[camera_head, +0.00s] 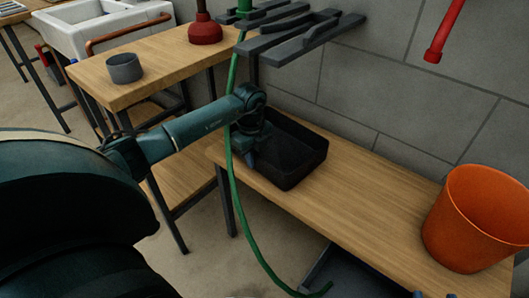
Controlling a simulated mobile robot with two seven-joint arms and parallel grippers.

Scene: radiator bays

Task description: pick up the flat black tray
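The flat black tray (299,163) is a shallow, open box near the left end of the low wooden bench. My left gripper (251,160) points down at the tray's left wall, and its arm comes in from the left. The gripper's dark fingers overlap the wall in the picture. I cannot tell whether they touch it or are closed on it. The tray appears to rest on the bench. Two small dark tips at the bottom edge, right of centre, may be my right gripper (432,294); almost all of it is cut off.
An orange bucket (471,221) stands at the bench's right end. A green hose (232,180) hangs in front of the bench's left end. A grey rack (290,35) juts above the tray. A higher table (160,62) holds a grey cup (125,69) and a red plunger (205,30). Mid-bench is clear.

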